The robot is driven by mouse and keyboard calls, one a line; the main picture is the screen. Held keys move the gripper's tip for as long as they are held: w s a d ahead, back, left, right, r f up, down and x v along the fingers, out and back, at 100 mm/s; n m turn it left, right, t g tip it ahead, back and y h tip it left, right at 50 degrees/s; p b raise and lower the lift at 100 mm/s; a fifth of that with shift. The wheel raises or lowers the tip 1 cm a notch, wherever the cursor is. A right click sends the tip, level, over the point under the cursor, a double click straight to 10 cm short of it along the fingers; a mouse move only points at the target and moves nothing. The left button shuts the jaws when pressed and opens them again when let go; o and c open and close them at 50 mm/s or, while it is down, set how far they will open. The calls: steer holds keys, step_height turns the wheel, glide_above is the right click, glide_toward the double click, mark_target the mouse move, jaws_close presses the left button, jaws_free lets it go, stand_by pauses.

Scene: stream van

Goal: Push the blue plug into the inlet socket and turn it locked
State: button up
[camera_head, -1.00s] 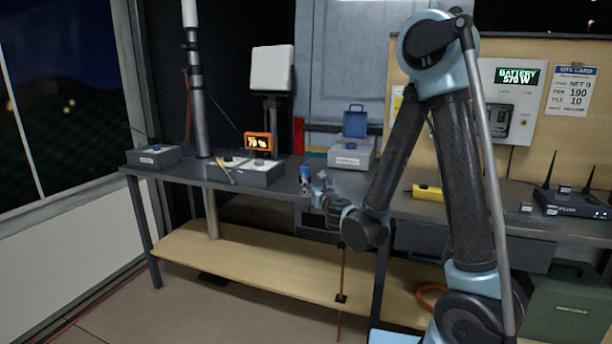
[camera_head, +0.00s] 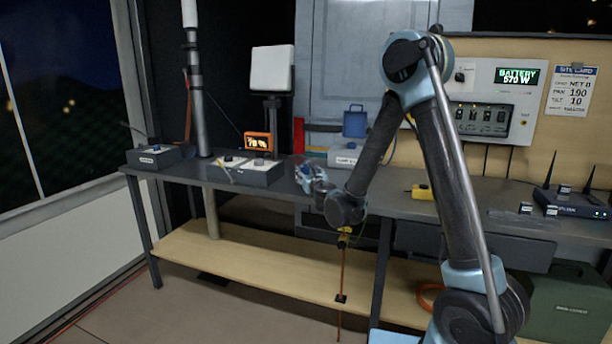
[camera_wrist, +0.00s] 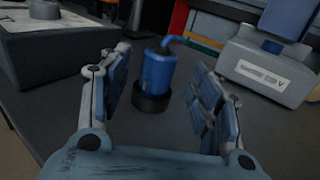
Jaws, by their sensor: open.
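The blue plug (camera_wrist: 158,76) stands upright on the dark bench in the wrist view, with a black collar at its base and a blue cable bending from its top. My gripper (camera_wrist: 162,92) is open, with one finger on each side of the plug and visible gaps to it. In the head view my gripper (camera_head: 303,168) is low over the bench, and the plug is hard to tell apart from it. A grey box with a label and a raised blue lid (camera_wrist: 265,68) stands behind right; it also shows in the head view (camera_head: 355,122). I cannot tell whether it holds the inlet socket.
A grey control box (camera_head: 258,174) stands left of my gripper, with an orange display (camera_head: 258,142) behind it. A yellow tool (camera_head: 421,191) and a router with antennas (camera_head: 575,204) lie to the right. A battery panel (camera_head: 500,100) hangs on the wall.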

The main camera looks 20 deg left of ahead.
mark_target(306, 170)
steer(key=x, duration=0.3)
steer(key=shift+w+a, duration=0.1)
steer(key=shift+w, duration=0.1)
steer(key=c, duration=1.2)
steer(key=shift+c, duration=0.2)
